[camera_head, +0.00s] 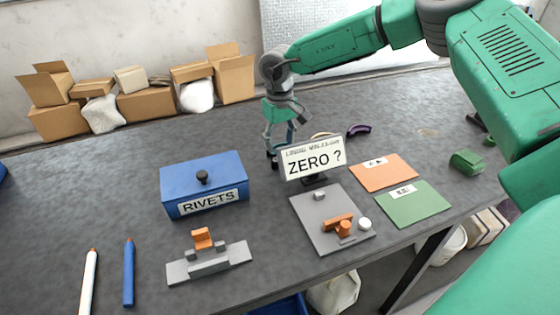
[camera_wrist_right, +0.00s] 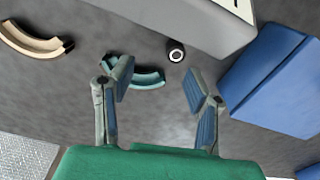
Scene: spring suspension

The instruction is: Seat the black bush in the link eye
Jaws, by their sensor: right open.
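The black bush (camera_wrist_right: 176,52) is a small dark cylinder with a pale centre, standing on the table in the right wrist view. My right gripper (camera_wrist_right: 158,82) is open and empty above the table, its fingers spread, with the bush just beyond the fingertips toward the right finger. In the head view my right gripper (camera_head: 280,145) points down behind the sign and the blue box; a dark spot by its fingertips may be the bush. A grey plate (camera_head: 312,215) carries orange parts (camera_head: 343,228); I cannot tell which part is the link eye. My left gripper is out of view.
The RIVETS box (camera_head: 190,183) and the ZERO sign (camera_head: 313,158) stand close to my right gripper. A teal curved piece (camera_wrist_right: 148,80) lies under its fingers, a tan one (camera_wrist_right: 30,42) farther left. Orange (camera_head: 385,173) and green (camera_head: 412,203) mats lie right.

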